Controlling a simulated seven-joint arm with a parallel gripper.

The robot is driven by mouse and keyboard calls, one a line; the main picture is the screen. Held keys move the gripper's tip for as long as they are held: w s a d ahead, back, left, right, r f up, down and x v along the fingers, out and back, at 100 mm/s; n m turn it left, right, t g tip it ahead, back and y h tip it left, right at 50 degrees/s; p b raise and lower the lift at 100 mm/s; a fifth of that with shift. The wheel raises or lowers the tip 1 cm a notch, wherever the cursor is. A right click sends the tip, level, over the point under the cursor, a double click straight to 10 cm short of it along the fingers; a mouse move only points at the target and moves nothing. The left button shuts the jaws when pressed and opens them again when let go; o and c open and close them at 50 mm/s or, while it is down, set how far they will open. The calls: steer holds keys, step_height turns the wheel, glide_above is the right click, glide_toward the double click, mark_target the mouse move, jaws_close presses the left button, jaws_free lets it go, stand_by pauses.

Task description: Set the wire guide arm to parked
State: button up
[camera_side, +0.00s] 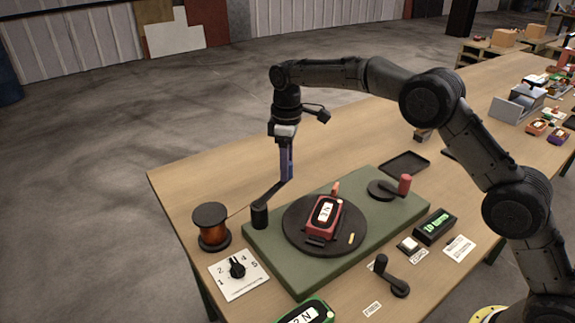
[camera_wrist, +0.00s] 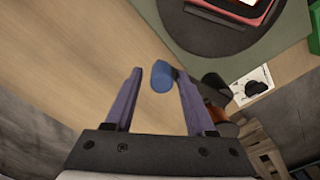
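The wire guide arm (camera_side: 271,196) is a dark bar on a black post (camera_side: 259,214) at the left corner of the green base. It points toward the back right, up to my gripper. In the wrist view its blue end knob (camera_wrist: 162,76) shows between my two purple fingertips, nearer the right one. My gripper (camera_side: 287,178) points down over the bar's far end; in the wrist view its fingers (camera_wrist: 159,72) are spread, with gaps beside the knob. Whether the tips reach down around the knob is hard to tell. The knob is mostly hidden in the side view.
The green base (camera_side: 305,277) carries a black turntable (camera_side: 292,232) with a red device (camera_side: 322,217), and a red-handled crank (camera_side: 404,185). A copper wire spool (camera_side: 211,227) and a numbered dial (camera_side: 237,268) stand left.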

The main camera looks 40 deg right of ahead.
stand_by(0.3)
step_height(320, 180, up, 14)
steer(key=shift+f, duration=0.2)
stand_by(0.4)
steer(key=shift+s, duration=0.1)
